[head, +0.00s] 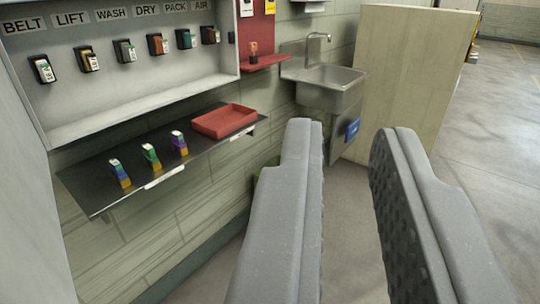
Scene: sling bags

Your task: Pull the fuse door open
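The fuse cabinet (130,112) is on the wall at upper left, and its inside is in plain view. A row of small fuse units sits under the labels BELT, LIFT, WASH, DRY, PACK and AIR. A pale grey panel (32,190) stands along the left edge, meeting the cabinet's left side; it looks like the fuse door swung open. No handle shows on it, and much of it is outside the view. My gripper (345,130) is open and empty, well to the right of the cabinet and panel, touching neither.
A dark shelf (100,190) below the cabinet holds three striped fuses (150,156) and a red tray (224,121). A red bracket (262,62) and a metal sink (330,84) are further right. A beige partition (412,70) stands behind my gripper. Open floor (500,130) lies at right.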

